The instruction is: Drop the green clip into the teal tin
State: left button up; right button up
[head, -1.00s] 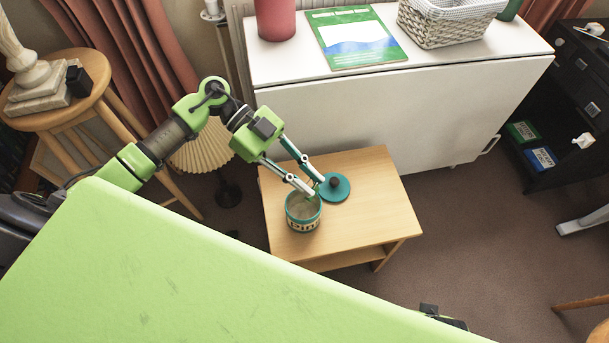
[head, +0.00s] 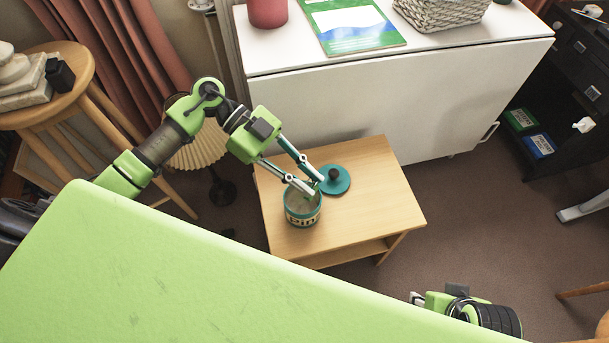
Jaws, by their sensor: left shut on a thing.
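The teal tin (head: 303,215) stands open and upright on a small wooden table, with lettering on its side. Its teal lid (head: 335,180) with a dark knob lies on the table just behind and right of it. My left gripper (head: 315,193) reaches down from the upper left, its fingertips over the tin's rim at the back right. It is shut on the green clip (head: 317,186), of which only a small part shows between the fingertips. My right gripper (head: 416,298) shows only in part at the lower right, far from the tin; its fingers are mostly hidden.
The small wooden table (head: 377,210) is clear on its right side. A white cabinet (head: 350,100) behind it holds a red pot, a green booklet and a wicker basket (head: 440,12). A round wooden stool (head: 70,85) and a pleated lampshade (head: 197,145) stand at left.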

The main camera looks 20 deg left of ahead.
pick_arm(q)
jog(key=o, duration=0.9)
jog(key=shift+c, duration=0.2)
jog(key=v, duration=1.2)
jog(key=shift+s+f, duration=0.1)
